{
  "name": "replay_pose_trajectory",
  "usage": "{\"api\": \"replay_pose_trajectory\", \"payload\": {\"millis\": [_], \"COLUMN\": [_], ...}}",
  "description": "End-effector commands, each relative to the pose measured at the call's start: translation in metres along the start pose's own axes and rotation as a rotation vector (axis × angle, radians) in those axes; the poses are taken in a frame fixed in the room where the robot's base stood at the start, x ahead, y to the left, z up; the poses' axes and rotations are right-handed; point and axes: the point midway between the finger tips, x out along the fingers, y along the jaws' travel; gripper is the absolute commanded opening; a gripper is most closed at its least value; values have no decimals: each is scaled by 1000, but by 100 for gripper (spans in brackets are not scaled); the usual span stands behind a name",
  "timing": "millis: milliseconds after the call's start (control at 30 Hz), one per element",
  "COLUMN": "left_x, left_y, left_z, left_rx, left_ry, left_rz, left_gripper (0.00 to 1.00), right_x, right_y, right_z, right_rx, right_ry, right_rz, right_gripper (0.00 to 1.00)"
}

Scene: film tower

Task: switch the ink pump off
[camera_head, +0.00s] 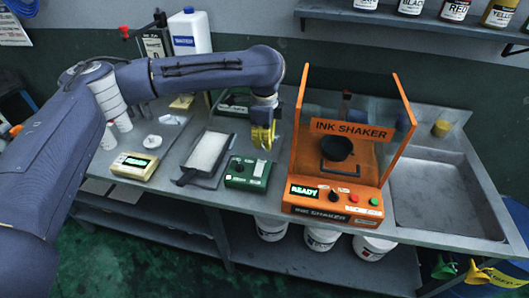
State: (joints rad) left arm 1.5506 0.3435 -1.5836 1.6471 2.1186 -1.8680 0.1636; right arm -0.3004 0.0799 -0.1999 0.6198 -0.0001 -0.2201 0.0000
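A green box (247,173) with a dark knob and small controls on its top stands at the front of the metal bench. It looks like a pump control, but its lettering is too small to read. My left gripper (263,143) has yellow fingers and points down, above and just behind the green box's right side. It appears apart from the box and nothing shows in it. Its finger gap is too small to judge. A second dark green device (235,103) lies behind, partly hidden by my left arm. My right gripper is out of view.
The orange ink shaker (303,193), showing READY, stands close right of the gripper. A grey tray (207,183) and a cream scale (135,166) lie left. A white jug (190,35) stands at the back. The sink (440,190) is at the right.

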Motion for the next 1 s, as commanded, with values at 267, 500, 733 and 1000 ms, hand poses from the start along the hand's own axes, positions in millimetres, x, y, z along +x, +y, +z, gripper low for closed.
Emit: {"api": "replay_pose_trajectory", "payload": {"millis": [267,500,733,1000], "left_x": [-23,-27,-27,-29], "left_y": [0,0,0,6], "left_z": [0,0,0,2], "left_rx": [1,1,1,3], "left_ry": [0,0,0,-1], "left_rz": [0,0,-2,-88], "left_gripper": [0,0,0,0], "right_x": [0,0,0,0], "right_y": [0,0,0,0], "right_z": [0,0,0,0], "right_rx": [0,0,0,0], "right_ry": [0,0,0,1], "right_rz": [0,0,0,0], "right_gripper": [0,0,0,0]}}
